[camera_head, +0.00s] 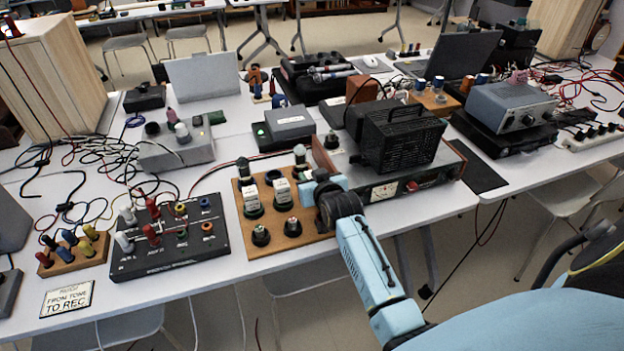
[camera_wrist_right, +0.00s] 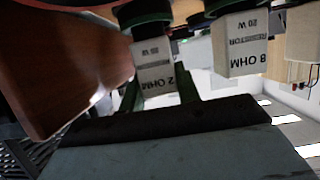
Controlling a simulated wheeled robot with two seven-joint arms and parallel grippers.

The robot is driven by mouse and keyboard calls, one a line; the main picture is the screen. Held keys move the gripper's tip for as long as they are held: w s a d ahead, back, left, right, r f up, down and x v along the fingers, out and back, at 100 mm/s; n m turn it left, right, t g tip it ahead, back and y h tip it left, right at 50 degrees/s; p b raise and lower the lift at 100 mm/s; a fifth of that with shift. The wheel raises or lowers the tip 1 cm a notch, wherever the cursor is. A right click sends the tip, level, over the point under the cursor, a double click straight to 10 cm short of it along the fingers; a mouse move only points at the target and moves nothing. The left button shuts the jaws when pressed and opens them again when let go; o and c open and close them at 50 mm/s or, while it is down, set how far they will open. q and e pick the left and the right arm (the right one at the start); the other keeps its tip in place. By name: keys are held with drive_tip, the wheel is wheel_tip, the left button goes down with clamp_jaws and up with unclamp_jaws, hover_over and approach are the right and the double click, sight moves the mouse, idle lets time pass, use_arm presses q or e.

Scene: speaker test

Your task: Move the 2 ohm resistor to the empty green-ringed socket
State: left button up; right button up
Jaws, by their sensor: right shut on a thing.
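The 2 ohm resistor (camera_wrist_right: 156,70) is a pale block with upside-down lettering in the wrist view. My right gripper (camera_wrist_right: 162,92) is shut on it, with a green finger at each side. A green-ringed dark base shows at its upper end; I cannot tell whether it is seated or lifted. In the head view my right gripper (camera_head: 318,187) is at the right side of the wooden resistor board (camera_head: 318,244) and hides the held resistor. Two dark round fittings, left (camera_head: 261,236) and right (camera_head: 291,228), sit at the board's front; their ring colours are unclear. My left gripper is out of view.
The 8 ohm resistor (camera_wrist_right: 242,45) stands beside the held one. Two white resistors, left (camera_head: 250,201) and right (camera_head: 282,193), stand on the board. A black terminal box (camera_head: 170,255) is left of it. An amplifier with a black caged unit (camera_head: 402,140) is close on the right.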

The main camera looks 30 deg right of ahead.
drive_tip(key=shift+r, duration=0.1)
drive_tip(key=shift+f, duration=0.35)
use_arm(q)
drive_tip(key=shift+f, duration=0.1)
use_arm(e)
drive_tip(key=o, duration=1)
drive_tip(key=shift+r, duration=0.1)
drive_tip(key=shift+r, duration=0.35)
drive_tip(key=p+v, duration=0.3)
drive_tip(key=v, duration=0.8)
drive_tip(key=shift+s, duration=0.15)
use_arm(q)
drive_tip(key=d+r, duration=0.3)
use_arm(e)
drive_tip(key=shift+s+a+r, duration=0.1)
drive_tip(key=shift+s, duration=0.25)
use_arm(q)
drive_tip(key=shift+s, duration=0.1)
